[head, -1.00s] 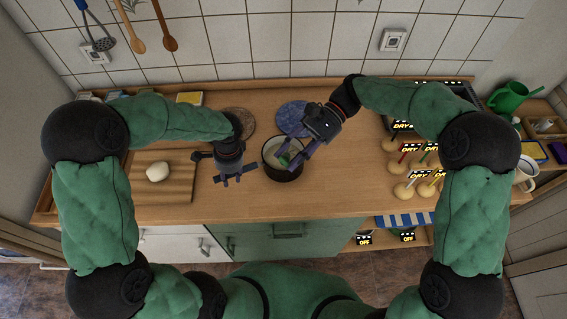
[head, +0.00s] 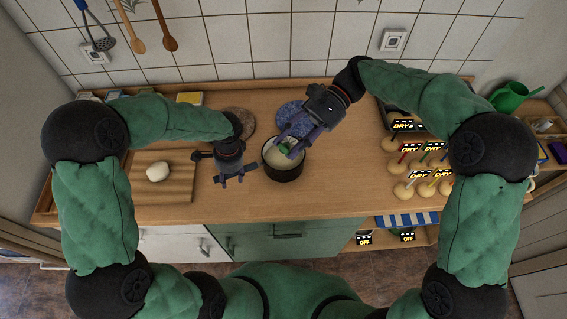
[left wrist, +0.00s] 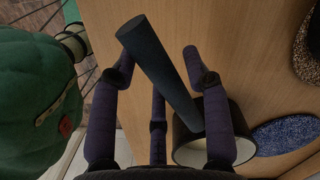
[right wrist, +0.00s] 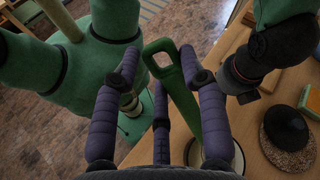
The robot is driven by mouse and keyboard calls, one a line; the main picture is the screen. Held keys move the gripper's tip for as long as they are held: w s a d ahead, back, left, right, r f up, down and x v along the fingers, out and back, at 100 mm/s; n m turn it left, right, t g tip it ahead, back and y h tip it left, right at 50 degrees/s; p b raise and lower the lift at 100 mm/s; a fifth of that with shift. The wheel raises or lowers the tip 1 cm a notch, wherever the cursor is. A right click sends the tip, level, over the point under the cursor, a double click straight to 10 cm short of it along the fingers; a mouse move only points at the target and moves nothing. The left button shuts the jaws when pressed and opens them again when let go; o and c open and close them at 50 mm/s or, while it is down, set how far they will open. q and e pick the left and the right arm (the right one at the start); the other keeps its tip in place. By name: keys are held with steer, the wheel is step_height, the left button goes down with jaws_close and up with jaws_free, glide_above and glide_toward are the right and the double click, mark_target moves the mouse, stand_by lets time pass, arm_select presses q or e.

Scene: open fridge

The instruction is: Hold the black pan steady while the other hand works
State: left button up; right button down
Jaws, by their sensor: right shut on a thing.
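The black pan (head: 284,174) stands on the wooden counter with pale contents in it; it also shows in the left wrist view (left wrist: 236,124). My left gripper (head: 236,180) is just left of the pan. In the left wrist view the pan's dark handle (left wrist: 158,62) lies between its spread fingers, with no clear grip seen. My right gripper (head: 290,147) is over the pan, shut on a green utensil (right wrist: 182,98). The utensil's looped handle end points up between the fingers and its lower end reaches toward the pan. The lower end is largely hidden.
A blue speckled round mat (head: 291,115) lies behind the pan, and a brown one (head: 246,124) lies to its left. A board (head: 176,188) with a white lump (head: 157,171) is at left. Several round items with DRY labels stand at right. The counter's front strip is clear.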

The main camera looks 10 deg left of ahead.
stand_by(0.3)
arm_select(q)
step_height(320, 180, up, 12)
steer(key=w+d, duration=0.1)
stand_by(0.5)
steer(key=shift+d, duration=0.1)
steer(key=f, duration=0.7)
steer(key=s+a+f, duration=0.1)
steer(key=f, duration=0.3)
steer(key=shift+a+f, duration=0.1)
steer(key=shift+f, duration=0.45)
arm_select(e)
steer(key=shift+f, duration=0.9)
